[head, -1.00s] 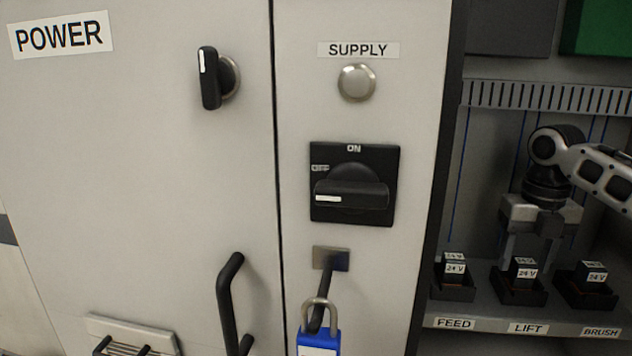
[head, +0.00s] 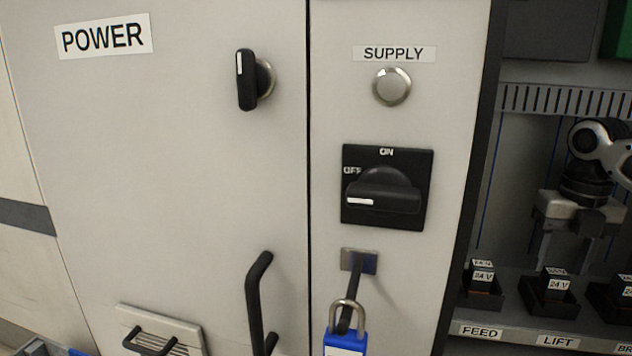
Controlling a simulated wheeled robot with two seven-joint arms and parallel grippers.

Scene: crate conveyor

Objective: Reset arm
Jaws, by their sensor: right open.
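My right gripper (head: 572,258) is at the right of the head view, pointing down inside the open cabinet bay. Its fingers are apart, just above the relay (head: 557,281) in the socket over the LIFT label (head: 558,341). I cannot tell whether the fingers touch that relay. Another relay (head: 482,272) sits over the FEED label (head: 480,331). A third socket (head: 615,298) is cut off at the right edge. My left gripper is not in view.
A black rotary switch (head: 388,190) has its handle toward OFF. A blue padlock (head: 345,343) hangs from the hasp below. A black door handle (head: 256,300) and a black knob (head: 245,80) stick out from the POWER door (head: 180,180).

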